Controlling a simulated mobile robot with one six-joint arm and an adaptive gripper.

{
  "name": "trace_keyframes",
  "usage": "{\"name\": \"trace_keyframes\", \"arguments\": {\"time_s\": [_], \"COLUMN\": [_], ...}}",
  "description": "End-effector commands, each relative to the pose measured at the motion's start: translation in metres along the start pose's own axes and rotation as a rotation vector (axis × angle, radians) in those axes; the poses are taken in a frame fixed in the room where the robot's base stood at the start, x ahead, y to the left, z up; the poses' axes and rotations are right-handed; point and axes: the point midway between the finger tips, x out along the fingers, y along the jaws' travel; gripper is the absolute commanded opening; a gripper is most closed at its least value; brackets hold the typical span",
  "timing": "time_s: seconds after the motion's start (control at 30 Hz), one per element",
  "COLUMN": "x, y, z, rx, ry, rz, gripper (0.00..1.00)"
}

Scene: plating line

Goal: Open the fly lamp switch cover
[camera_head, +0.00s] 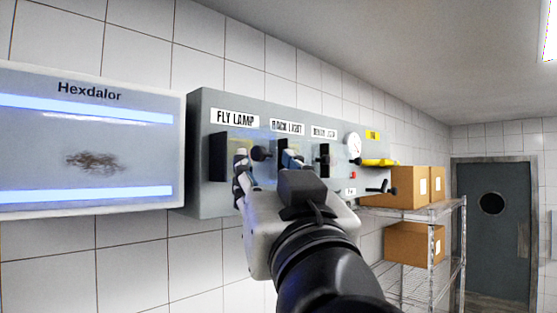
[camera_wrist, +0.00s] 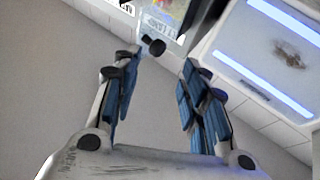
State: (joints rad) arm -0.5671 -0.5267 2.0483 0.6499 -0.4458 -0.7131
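The fly lamp switch cover (camera_head: 248,136) is on the grey wall panel, under the FLY LAMP label (camera_head: 234,117). It looks like a see-through cover beside a dark block, with a black knob (camera_head: 262,153) at its front. Whether the cover is shut is hard to tell. My gripper (camera_head: 266,160) is in front of it, with a finger on each side of the knob in the picture. In the wrist view my gripper (camera_wrist: 160,62) is open and empty, and the knob (camera_wrist: 153,45) shows just beyond the fingertips, nearer the left one. Contact is not visible. My fingers hide the cover's lower part.
Further right on the panel (camera_head: 205,202) are other labelled switches, a round gauge (camera_head: 354,145) and a yellow handle (camera_head: 379,162). A Hexdalor fly lamp (camera_head: 85,140) is at left. A wire shelf (camera_head: 440,210) holds cardboard boxes (camera_head: 410,187). A grey door (camera_head: 492,240) is at far right.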

Motion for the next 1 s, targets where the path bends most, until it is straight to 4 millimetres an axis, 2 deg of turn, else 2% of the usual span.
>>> {"name": "trace_keyframes", "arguments": {"time_s": [0.1,0.3,0.8,0.87,0.93,0.97,1.0], "x": [-0.023,-0.041,-0.044,-0.047,-0.053,-0.057,-0.064], "y": [0.001,0.002,0.002,0.002,0.0,-0.001,-0.003], "z": [-0.001,-0.001,0.002,0.011,0.034,0.049,0.073], "rx": [0.002,0.002,0.001,-0.002,-0.008,-0.012,-0.017], "ry": [0.001,0.0,-0.004,-0.015,-0.047,-0.068,-0.106], "rz": [-0.002,0.0,0.0,-0.008,-0.028,-0.04,-0.059], "gripper": [0.4,0.4,0.4,0.4,0.4,0.4,0.4]}}
